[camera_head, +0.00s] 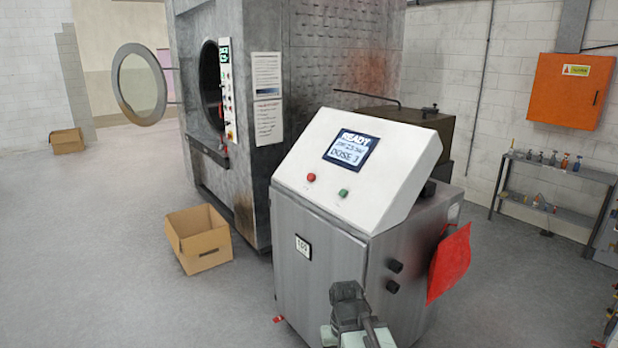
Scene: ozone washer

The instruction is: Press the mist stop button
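A steel control cabinet (315,290) stands in the middle with a sloped white console (395,170) on top. The console has a lit screen (351,148) reading "READY" and "DOSE 3". Below the screen are a red button (311,177) on the left and a green button (343,193) on the right. I cannot read any label by them, so I cannot tell which is mist stop. My gripper (347,292) is at the bottom, in front of the cabinet and below the console, apart from both buttons. Its fingers are too unclear to tell if they are open.
A large washer (290,60) with its round door (139,85) open stands behind, with a control strip (227,90). An open cardboard box (198,240) is on the floor left of the cabinet. A red cloth (449,262) hangs at its right.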

